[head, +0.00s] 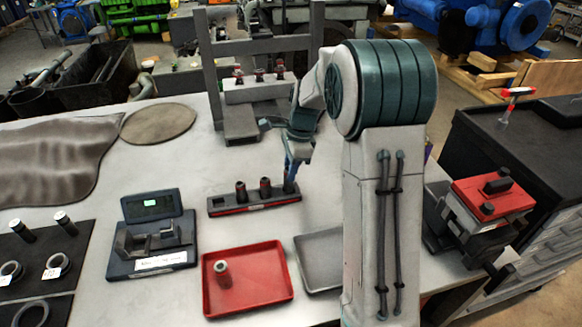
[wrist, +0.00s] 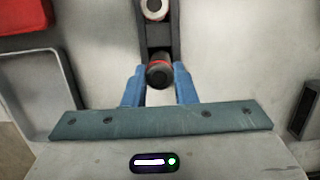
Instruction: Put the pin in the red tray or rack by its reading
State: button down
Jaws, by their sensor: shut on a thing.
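My gripper (wrist: 159,82) has its blue fingers shut on a dark pin (wrist: 158,72) with a red ring. In the head view my gripper (head: 290,178) is at the right end of the dark rack (head: 225,208), and the fingers mostly hide the held pin. I cannot tell whether this pin is fully seated. Two other dark pins (head: 241,191) (head: 265,188) stand upright in the rack; the rack also shows in the wrist view (wrist: 158,35). The red tray (head: 262,290) lies in front of the rack, with one metal pin (head: 222,274) standing in it.
A gauge (head: 152,205) with a lit green display stands left of the rack; its reading is too small to tell. A grey tray (head: 318,262) is right of the red tray. A dark mat (head: 50,250) with pins and rings lies far left. A grey frame (head: 240,130) stands behind.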

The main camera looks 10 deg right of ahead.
jog(key=shift+f, duration=0.2)
jog(key=shift+f+b, duration=0.3)
jog(key=shift+f, duration=0.05)
jog(key=shift+f, duration=0.45)
dwell(0.4)
jog(key=c, duration=0.7)
grip_release()
jog(key=shift+r, duration=0.15)
jog(key=shift+r+p, duration=3.05)
jog(key=shift+r, duration=0.8)
